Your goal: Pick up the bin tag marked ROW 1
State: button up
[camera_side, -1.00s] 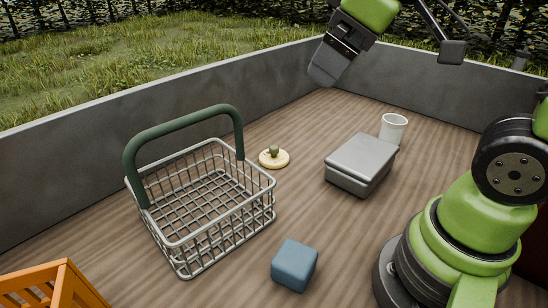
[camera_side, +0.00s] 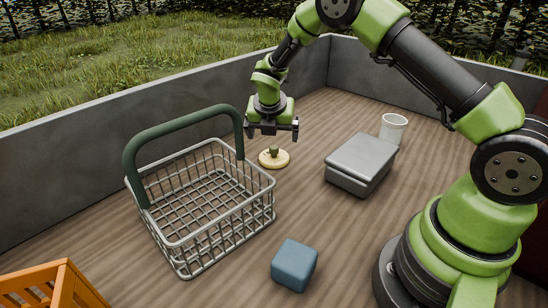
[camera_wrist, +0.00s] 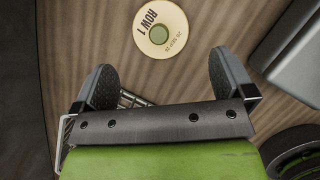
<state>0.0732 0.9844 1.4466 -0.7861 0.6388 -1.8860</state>
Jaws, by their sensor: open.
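The bin tag (camera_side: 274,158) is a round cream disc with a small green knob in its middle, lying flat on the wooden floor. In the wrist view the tag (camera_wrist: 160,29) reads ROW 1, with smaller print on its other side. My gripper (camera_side: 272,133) points down above the tag in the side view, with a gap between them. In the wrist view my gripper (camera_wrist: 165,72) has its two dark fingers spread apart with nothing between them, and the tag lies ahead of the fingertips.
A wire basket (camera_side: 271,208) with a green handle stands just left of the tag. A grey lidded box (camera_side: 362,158) and a white cup (camera_side: 393,128) stand to the right. A blue block (camera_side: 295,266) and an orange crate (camera_side: 62,290) are at the front. Grey walls (camera_side: 75,142) border the floor.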

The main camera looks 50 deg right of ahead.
aim_at(274, 148)
jog(key=x, duration=0.8)
jog(key=shift+a+f, duration=0.1)
jog(key=shift+f, duration=0.05)
